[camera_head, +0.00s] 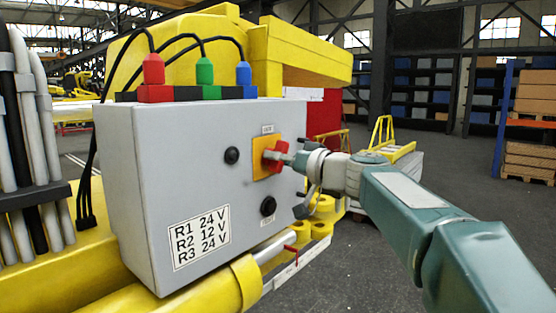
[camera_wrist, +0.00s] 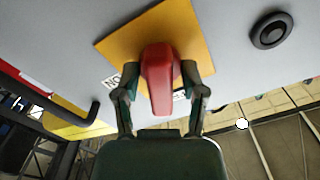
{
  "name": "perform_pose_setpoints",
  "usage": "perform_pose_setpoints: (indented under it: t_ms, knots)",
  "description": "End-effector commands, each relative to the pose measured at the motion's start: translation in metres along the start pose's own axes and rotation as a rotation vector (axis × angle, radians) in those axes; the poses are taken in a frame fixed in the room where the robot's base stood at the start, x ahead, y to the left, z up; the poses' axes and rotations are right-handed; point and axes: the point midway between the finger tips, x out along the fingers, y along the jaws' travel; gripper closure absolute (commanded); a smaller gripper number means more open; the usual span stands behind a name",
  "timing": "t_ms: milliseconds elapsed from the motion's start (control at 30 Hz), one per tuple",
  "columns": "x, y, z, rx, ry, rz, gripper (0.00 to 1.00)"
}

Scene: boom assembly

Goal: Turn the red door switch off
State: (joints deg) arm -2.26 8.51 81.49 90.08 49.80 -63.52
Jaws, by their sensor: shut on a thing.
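The red door switch (camera_head: 270,158) sits on a yellow-orange plate (camera_head: 262,145) on the front of a grey control box (camera_head: 165,170). In the wrist view the red switch handle (camera_wrist: 158,75) stands out from the yellow plate (camera_wrist: 190,35), with partly hidden lettering beside it. My gripper (camera_head: 285,157) reaches the switch from the right. In the wrist view its two fingers (camera_wrist: 158,85) are closed around the sides of the red handle. The handle's lower end points toward the gripper palm.
Black round knobs sit left of the switch (camera_head: 232,155) and below it (camera_head: 268,206). Red, green and blue plugs (camera_head: 204,70) with black cables stand on top of the box. Yellow machine parts surround the box. The floor at right is open.

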Motion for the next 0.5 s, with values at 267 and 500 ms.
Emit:
perform_pose_setpoints:
  t_ms: [267, 500]
  knots:
    - [0.0013, 0.004, 0.0051, -0.231, -0.01, 0.003, 0.94]
    - [0.001, 0.0035, 0.004, -0.378, -0.008, 0.003, 0.94]
